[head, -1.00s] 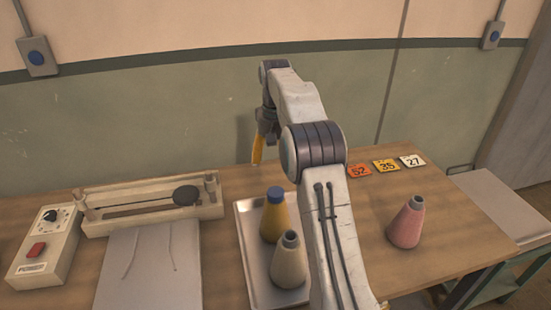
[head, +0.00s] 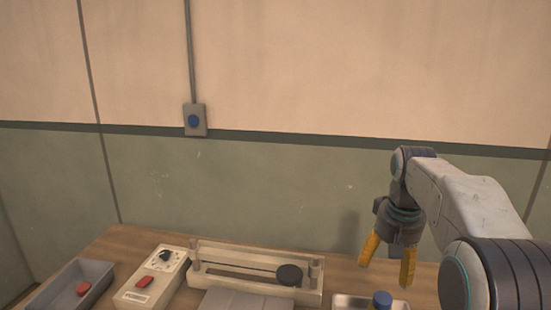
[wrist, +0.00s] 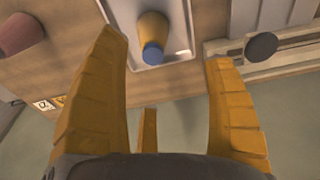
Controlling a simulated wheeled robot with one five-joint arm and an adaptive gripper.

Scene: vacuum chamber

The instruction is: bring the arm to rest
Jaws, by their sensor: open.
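My gripper (head: 388,264) hangs from my arm at the right of the head view, its yellow fingers pointing down above the back of the wooden table. The fingers are spread apart with nothing between them. In the wrist view my gripper (wrist: 160,95) is also open and empty. A yellow cone with a blue top (wrist: 153,35) stands on a metal tray (wrist: 178,12) beyond the fingertips, apart from them.
A beige frame with a dark disc (head: 310,290), a control box with a red button (head: 150,275) and a grey bin holding a red piece (head: 60,288) stand on the table (head: 130,240). A pink cone (wrist: 20,32) shows in the wrist view. A wall switch (head: 194,120) is behind.

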